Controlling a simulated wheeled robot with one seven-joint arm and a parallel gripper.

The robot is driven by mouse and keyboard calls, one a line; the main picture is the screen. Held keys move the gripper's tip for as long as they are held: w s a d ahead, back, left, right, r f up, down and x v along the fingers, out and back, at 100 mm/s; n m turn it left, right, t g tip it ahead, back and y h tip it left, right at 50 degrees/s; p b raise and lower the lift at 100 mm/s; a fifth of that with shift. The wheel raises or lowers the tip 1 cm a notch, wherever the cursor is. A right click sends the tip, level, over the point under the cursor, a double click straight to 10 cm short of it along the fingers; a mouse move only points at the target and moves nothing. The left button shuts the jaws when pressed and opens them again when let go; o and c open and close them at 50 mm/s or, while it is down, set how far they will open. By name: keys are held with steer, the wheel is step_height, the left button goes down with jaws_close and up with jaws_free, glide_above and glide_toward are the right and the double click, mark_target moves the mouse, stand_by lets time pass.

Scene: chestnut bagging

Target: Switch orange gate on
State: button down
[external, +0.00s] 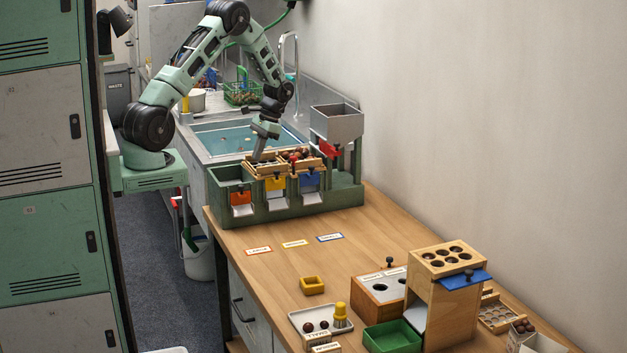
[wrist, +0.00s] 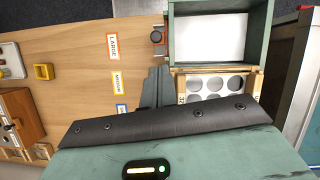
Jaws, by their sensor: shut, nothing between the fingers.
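The orange gate (external: 241,198) is on the front of the green sorter (external: 290,212), at its left end, above a white chute. A yellow gate (external: 275,184) and a blue gate (external: 310,180) sit to its right. My gripper (external: 257,158) is shut and empty, pointing down over the sorter's left part, behind and above the orange gate. In the wrist view my gripper (wrist: 154,84) is beside a wooden tray with round holes (wrist: 210,84) and near an open green bin (wrist: 220,8). Contact cannot be told.
Chestnuts lie in the wooden trays on the sorter, beside a grey hopper (external: 337,122) with a red gate (external: 328,149). Orange, yellow and blue-edged cards lie on the table (external: 235,242). A wooden dispenser (external: 450,300) stands at the front right. The table just before the sorter is clear.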

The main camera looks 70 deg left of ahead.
mark_target(241, 195)
steer(key=shift+w+d+f, duration=0.1)
steer(key=shift+w+f, duration=0.2)
steer(key=shift+f, duration=0.2)
steer(key=p+x, duration=0.2)
steer(key=x, duration=0.8)
steer(key=shift+s+p, duration=0.1)
steer(key=shift+p, duration=0.25)
steer(key=shift+r, duration=0.15)
